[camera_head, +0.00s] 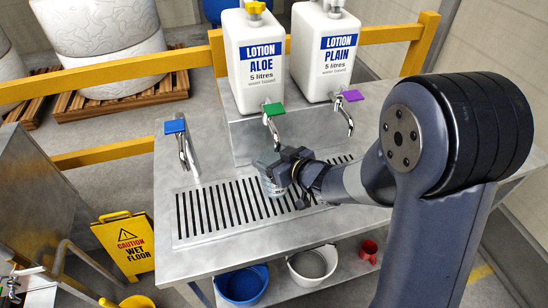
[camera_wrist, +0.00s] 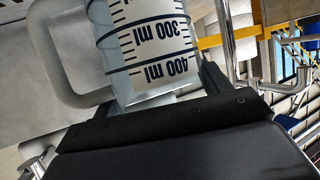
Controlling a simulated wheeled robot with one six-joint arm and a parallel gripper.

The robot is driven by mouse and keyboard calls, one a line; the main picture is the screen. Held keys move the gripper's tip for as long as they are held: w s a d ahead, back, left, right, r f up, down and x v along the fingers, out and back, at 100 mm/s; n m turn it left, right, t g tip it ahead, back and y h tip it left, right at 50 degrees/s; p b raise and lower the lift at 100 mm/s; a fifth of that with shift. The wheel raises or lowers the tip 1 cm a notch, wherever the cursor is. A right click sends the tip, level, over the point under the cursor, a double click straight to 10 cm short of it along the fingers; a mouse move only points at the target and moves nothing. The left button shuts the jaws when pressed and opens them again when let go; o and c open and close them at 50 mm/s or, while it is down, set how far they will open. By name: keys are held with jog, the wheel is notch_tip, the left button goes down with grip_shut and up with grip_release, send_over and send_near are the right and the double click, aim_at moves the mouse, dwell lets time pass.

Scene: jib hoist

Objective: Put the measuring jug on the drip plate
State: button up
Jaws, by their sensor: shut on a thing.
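The measuring jug (camera_wrist: 147,40) is clear with black marks such as 300 ml and 400 ml, and its pale handle (camera_wrist: 62,75) shows at left in the wrist view. My gripper (camera_wrist: 155,92) is shut on the jug, with a jaw on each side. In the head view the jug (camera_head: 272,187) is partly hidden by my gripper (camera_head: 280,172). It is over the slotted drip plate (camera_head: 215,212), below the green-handled tap (camera_head: 273,118). I cannot tell whether the jug's base touches the plate.
Lotion containers labelled ALOE (camera_head: 262,65) and PLAIN (camera_head: 325,55) stand behind. A purple-handled tap (camera_head: 347,108) is at right and a blue-handled tap (camera_head: 180,138) at left. Blue (camera_head: 242,285) and white (camera_head: 312,265) buckets sit below. The left part of the plate is clear.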

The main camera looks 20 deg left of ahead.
jog(key=shift+d+f, duration=0.1)
jog(key=shift+f, duration=0.2)
jog(key=shift+f, duration=0.15)
jog(key=o, duration=1.3)
jog(key=shift+d+r, duration=0.1)
jog(key=shift+r, duration=0.2)
jog(key=p+v, duration=0.1)
jog(key=v, duration=1)
jog(key=shift+s+d, duration=0.3)
jog(key=shift+s, duration=0.05)
